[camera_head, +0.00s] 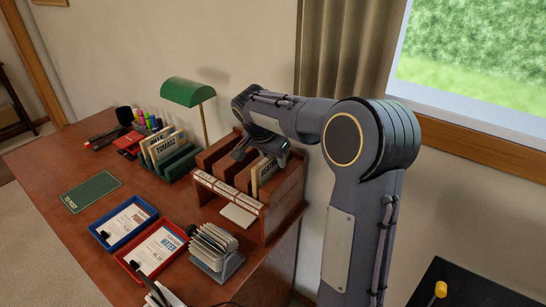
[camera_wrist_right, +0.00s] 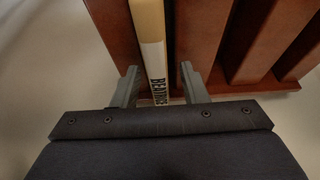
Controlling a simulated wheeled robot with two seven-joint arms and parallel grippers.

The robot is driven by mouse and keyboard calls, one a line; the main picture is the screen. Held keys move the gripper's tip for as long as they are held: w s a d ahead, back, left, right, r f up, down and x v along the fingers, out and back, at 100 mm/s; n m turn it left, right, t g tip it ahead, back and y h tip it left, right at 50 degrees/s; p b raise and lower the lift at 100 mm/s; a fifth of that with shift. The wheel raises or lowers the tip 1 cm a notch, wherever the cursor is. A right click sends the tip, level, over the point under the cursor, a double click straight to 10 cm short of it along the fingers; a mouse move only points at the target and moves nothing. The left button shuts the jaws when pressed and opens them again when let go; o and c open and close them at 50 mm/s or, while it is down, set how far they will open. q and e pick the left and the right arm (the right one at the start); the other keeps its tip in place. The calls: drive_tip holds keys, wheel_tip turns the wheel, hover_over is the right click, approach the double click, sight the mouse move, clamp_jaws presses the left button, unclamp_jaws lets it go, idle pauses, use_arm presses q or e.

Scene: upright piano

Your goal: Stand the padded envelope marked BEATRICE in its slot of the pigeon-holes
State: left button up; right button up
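The padded envelope marked BEATRICE (camera_wrist_right: 154,65) is a narrow yellow-and-white edge in the right wrist view, its name running along it. It stands upright between wooden dividers of the pigeon-holes (camera_wrist_right: 205,35). In the head view the wooden pigeon-holes (camera_head: 282,205) stand at the desk's right end, with a pale envelope (camera_head: 264,173) in a right-hand slot. My right gripper (camera_head: 262,155) is above that slot. In the right wrist view its fingers (camera_wrist_right: 158,75) are apart on either side of the envelope, with a clear gap on the right. My left gripper is out of view.
A green desk lamp (camera_head: 188,92) and a green rack with a TOMASZ envelope (camera_head: 167,146) stand left of the pigeon-holes. Blue (camera_head: 104,243) and red (camera_head: 131,275) trays and a card holder (camera_head: 215,247) lie in front. The green mat (camera_head: 91,193) has clear desk around it.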

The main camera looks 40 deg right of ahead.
drive_tip(key=v, duration=0.7)
drive_tip(key=shift+a+r, duration=0.15)
drive_tip(key=shift+r, duration=0.2)
drive_tip(key=s+a+f+n+t+y+p, duration=0.1)
drive_tip(key=s+a+f+n+t+y, duration=0.1)
drive_tip(key=s+a+n, duration=0.4)
drive_tip(key=s+a+f+n+t+y+p, duration=0.1)
drive_tip(key=s+a+f+n+y, duration=0.3)
drive_tip(key=s+a, duration=0.8)
drive_tip(key=s+n+t+y, duration=0.1)
drive_tip(key=s+n+y, duration=0.1)
drive_tip(key=s, duration=0.5)
drive_tip(key=shift+f+n, duration=0.35)
drive_tip(key=shift+n, duration=0.25)
